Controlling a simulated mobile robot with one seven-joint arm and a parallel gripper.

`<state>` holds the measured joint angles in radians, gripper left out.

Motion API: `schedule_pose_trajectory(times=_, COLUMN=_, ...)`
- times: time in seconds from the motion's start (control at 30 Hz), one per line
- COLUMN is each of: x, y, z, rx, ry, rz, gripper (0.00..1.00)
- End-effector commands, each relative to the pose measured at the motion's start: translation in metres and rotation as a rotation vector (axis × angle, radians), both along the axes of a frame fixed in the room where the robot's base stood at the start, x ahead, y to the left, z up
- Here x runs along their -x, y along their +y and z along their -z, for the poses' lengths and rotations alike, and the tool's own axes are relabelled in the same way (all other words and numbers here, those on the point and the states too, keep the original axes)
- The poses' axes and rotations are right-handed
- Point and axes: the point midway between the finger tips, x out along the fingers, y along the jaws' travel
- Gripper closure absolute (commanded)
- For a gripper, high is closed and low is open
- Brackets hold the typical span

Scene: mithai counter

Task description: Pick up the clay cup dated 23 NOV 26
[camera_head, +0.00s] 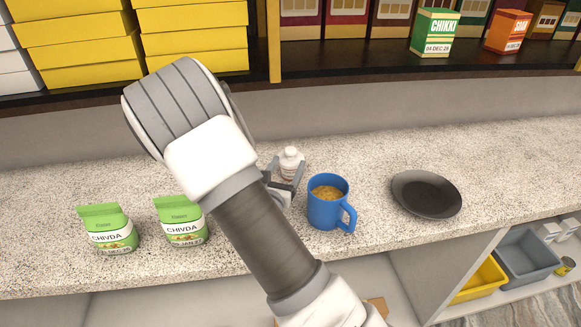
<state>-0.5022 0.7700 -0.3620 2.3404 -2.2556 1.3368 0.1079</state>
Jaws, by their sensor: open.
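No clay cup and no 23 NOV 26 date shows in the head view; my arm hides part of the counter. My gripper (287,169) is open, low over the counter in the middle of the view. A small white bottle-like thing (290,155) shows at its fingers, partly hidden by them; I cannot tell whether they touch it. A blue mug (326,211) with yellowish-brown contents stands upright just right of my gripper.
Two green CHIVDA packets (108,230) (181,221) stand left of my arm. A dark plate (427,193) lies at right on the speckled counter (520,170). Yellow boxes (75,62), a CHIKKI box (434,33) and an orange box (507,32) sit on the shelf behind. Bins (528,256) are below right.

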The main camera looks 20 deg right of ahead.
Motion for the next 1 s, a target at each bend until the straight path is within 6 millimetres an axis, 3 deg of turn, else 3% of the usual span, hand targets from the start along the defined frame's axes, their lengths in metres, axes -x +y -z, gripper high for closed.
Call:
schedule_pose_trajectory(times=0.17, x=-0.009, y=-0.006, z=-0.001, rx=0.001, ry=-0.001, rz=0.001, gripper=0.27)
schedule_pose_trajectory(times=0.5, x=-0.047, y=-0.029, z=-0.005, rx=0.001, ry=-0.001, rz=0.001, gripper=0.27)
schedule_pose_trajectory(times=0.77, x=-0.049, y=-0.03, z=-0.005, rx=0.0, ry=0.0, rz=0.0, gripper=0.27)
schedule_pose_trajectory(times=1.0, x=-0.049, y=-0.03, z=-0.005, rx=0.0, ry=0.0, rz=0.0, gripper=0.69)
